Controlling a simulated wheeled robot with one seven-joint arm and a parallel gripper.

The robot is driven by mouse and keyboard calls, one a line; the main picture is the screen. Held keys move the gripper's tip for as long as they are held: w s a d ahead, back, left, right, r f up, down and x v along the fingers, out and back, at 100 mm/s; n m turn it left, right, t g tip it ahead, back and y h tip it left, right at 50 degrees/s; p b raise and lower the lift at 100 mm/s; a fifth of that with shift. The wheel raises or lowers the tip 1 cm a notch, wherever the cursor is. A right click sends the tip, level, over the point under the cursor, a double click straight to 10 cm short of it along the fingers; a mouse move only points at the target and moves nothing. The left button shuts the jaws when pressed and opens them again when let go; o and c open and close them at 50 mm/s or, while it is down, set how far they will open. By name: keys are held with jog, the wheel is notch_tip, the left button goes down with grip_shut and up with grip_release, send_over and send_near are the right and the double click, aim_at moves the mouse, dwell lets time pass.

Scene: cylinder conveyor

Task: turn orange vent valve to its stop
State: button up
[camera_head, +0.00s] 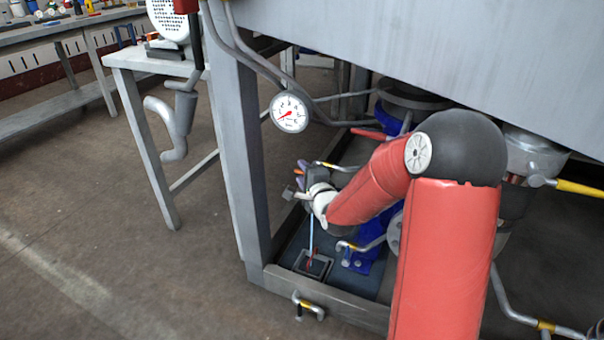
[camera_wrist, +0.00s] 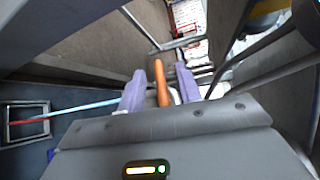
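The orange vent valve handle (camera_wrist: 161,84) stands between the two purple fingers of my gripper (camera_wrist: 160,88) in the wrist view. A narrow gap shows on each side of the handle, so the fingers are open around it and seem not to touch it. In the head view, my gripper (camera_head: 301,184) is small, under the grey machine beside its front leg. Only a bit of the orange handle (camera_head: 298,171) shows there. The valve's body and its stop cannot be made out.
A pressure gauge (camera_head: 289,113) hangs above my gripper. A thin blue line (camera_head: 311,238) runs down to a square dark tray (camera_head: 313,264). The machine leg (camera_head: 247,170) is close on the left. Pipes and a yellow-banded handle (camera_head: 348,246) are close by. Open floor lies left.

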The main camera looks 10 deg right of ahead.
jog(key=shift+w+a+f, duration=0.1)
jog(key=shift+w+a, duration=0.05)
jog(key=shift+w, duration=0.4)
grip_shut()
